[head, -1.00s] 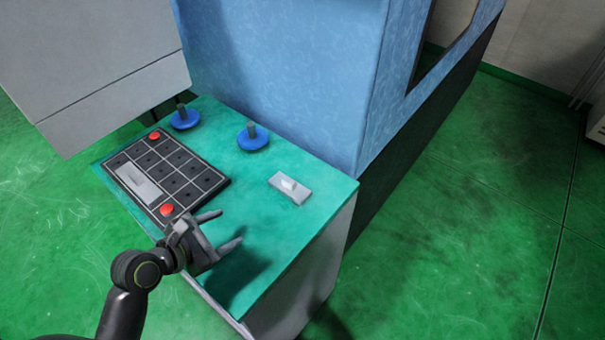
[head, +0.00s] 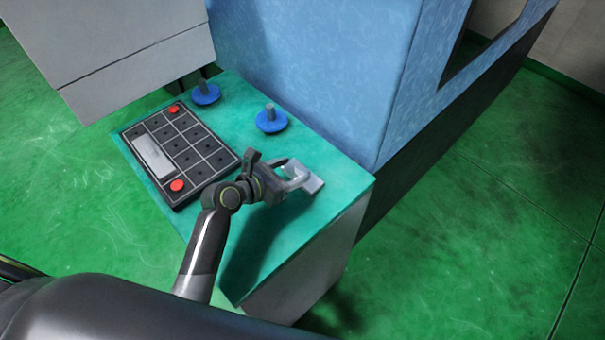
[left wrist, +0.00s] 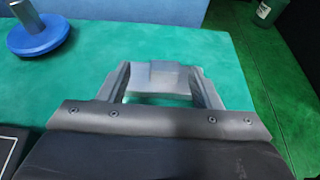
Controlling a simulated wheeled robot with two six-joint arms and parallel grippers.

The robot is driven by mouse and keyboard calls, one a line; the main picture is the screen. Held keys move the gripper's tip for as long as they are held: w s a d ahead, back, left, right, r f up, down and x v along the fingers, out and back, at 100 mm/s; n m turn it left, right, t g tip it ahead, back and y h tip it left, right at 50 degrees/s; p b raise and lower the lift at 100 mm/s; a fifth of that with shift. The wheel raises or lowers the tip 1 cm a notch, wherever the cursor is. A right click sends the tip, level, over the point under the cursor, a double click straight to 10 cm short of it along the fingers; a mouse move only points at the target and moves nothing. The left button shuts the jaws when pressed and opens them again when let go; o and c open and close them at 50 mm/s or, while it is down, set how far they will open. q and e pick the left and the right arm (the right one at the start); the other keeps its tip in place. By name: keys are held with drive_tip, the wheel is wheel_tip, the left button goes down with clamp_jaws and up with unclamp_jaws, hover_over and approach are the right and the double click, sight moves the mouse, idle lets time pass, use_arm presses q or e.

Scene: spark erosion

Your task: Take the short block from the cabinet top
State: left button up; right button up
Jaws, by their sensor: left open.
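The short block is a small pale grey piece on a flat grey plate (head: 315,185) near the right edge of the green cabinet top (head: 233,270). In the left wrist view the block (left wrist: 163,76) shows as a raised grey shape beyond and between my fingers. My left gripper (head: 302,174) is open, its fingers reaching to the plate with one on either side of the block. The left wrist view also shows the gripper (left wrist: 160,72). In the head view the fingers partly hide the block, and I cannot tell whether they touch it. My right gripper is not in view.
A black gridded tray (head: 178,152) with red discs and a pale block lies at the left of the top. Two blue round bases with grey posts, one here (head: 271,119), stand at the back. A tall blue machine (head: 330,75) rises behind.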

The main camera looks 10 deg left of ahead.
sight(302, 169)
use_arm(q)
drive_tip(key=shift+d+x, duration=0.25)
drive_tip(key=shift+x, duration=2.7)
drive_tip(key=shift+s, duration=0.2)
drive_tip(key=shift+c, duration=0.2)
drive_tip(key=c, duration=1.2)
